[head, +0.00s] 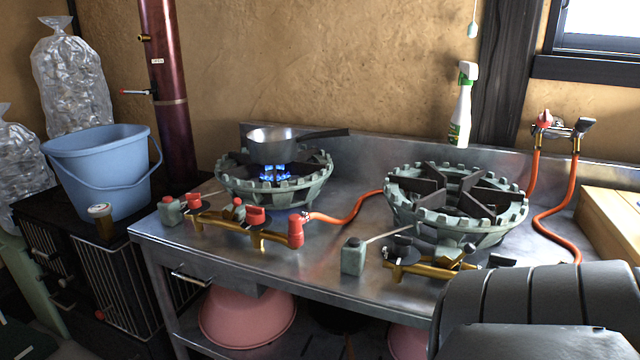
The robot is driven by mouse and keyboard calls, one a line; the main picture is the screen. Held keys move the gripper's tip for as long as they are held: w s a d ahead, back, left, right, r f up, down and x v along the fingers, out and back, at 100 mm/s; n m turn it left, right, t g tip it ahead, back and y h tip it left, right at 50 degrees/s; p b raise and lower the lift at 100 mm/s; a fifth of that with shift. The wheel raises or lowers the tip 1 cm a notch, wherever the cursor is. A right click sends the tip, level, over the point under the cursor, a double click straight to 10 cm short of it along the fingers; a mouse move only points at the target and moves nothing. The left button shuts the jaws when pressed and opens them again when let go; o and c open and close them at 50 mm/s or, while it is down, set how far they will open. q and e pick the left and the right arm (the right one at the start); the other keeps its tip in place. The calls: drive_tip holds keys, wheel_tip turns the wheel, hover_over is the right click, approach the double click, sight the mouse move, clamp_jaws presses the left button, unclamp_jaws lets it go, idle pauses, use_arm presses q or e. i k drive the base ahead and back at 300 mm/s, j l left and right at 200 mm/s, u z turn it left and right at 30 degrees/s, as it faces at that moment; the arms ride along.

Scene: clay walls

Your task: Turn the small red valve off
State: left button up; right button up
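Several red valve parts show on the brass manifold (222,222) in front of the left burner. A red knob (255,215) sits near its middle, another red knob (193,201) near its left end, and a larger red fitting (296,232) at its right end. I cannot tell which is the small red valve. The left burner (320,178) has a blue flame (275,174) under a metal pan (272,150). A red-handled tap (544,119) is on the back wall at the right. My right arm covers the lower right corner; neither gripper is in view.
The right burner (505,207) is unlit, with dark-handled valves on its manifold. Orange hoses (352,213) run over the steel counter (330,265). A blue bucket (100,165) stands left; a spray bottle (461,115) is at the back. A wooden box (605,225) is at the right.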

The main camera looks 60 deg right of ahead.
sight(194, 201)
drive_tip(key=z, duration=1.5)
drive_tip(key=k+j+u, duration=0.15)
drive_tip(key=k+l, duration=0.05)
drive_tip(key=k, duration=0.05)
